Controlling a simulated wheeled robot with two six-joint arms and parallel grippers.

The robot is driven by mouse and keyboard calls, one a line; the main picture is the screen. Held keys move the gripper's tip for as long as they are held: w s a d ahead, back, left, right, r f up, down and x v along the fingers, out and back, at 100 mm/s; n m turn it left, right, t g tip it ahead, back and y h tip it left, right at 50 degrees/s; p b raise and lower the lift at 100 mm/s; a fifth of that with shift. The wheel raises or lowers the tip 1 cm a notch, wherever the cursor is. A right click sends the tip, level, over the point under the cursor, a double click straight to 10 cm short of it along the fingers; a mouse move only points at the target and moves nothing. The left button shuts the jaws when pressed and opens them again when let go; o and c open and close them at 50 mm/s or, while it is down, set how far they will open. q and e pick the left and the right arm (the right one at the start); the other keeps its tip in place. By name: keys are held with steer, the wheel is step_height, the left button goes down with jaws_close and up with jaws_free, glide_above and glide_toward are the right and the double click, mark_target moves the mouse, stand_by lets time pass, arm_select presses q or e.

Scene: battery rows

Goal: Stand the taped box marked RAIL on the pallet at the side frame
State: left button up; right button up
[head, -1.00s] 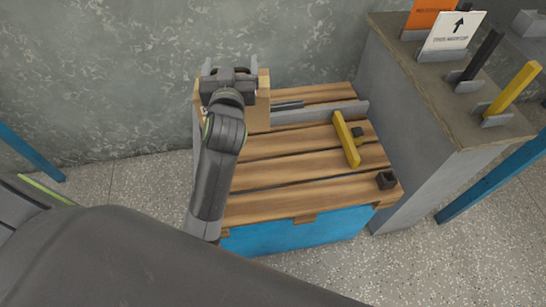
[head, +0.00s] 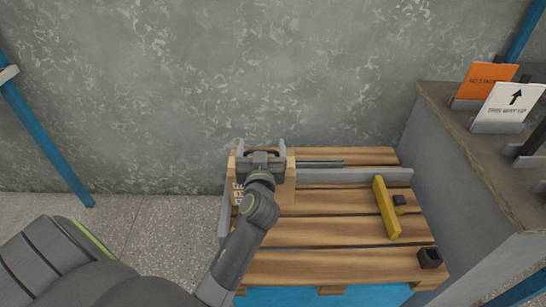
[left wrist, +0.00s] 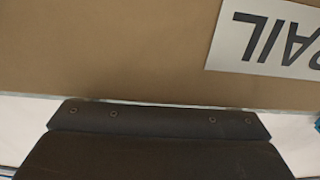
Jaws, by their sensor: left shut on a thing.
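The cardboard box marked RAIL (head: 289,190) is at the back left corner of the slatted wooden pallet (head: 330,231), upright as far as I can tell. In the left wrist view its brown face fills the top, with the white RAIL label (left wrist: 272,40) upside down. My left gripper (head: 262,154) is shut on the box from above and hides much of it. A grey side frame (head: 224,215) shows at the pallet's left edge, close beside the box. I cannot tell whether they touch, or whether the box rests on the slats. My right gripper is not in view.
A grey back rail (head: 355,176) runs right from the box. A yellow bar (head: 386,208) and a small black block (head: 429,257) are on the pallet's right side. A grey cabinet with an orange card (head: 487,80) and a white THIS WAY UP card (head: 509,106) stands at right.

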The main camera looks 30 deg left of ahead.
arm_select(q)
steer(key=shift+f+b, duration=0.3)
steer(key=shift+f, duration=0.65)
step_height(320, 180, down, 4)
steer(key=shift+r+b, duration=0.25)
steer(key=shift+b, duration=0.45)
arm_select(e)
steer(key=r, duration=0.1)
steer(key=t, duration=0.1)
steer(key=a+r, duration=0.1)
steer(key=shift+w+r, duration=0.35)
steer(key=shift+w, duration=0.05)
arm_select(q)
steer(key=o, duration=1.6)
steer(key=shift+f, duration=0.25)
steer(key=o, duration=0.3)
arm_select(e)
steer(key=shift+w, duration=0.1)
arm_select(q)
steer(key=shift+o, duration=0.2)
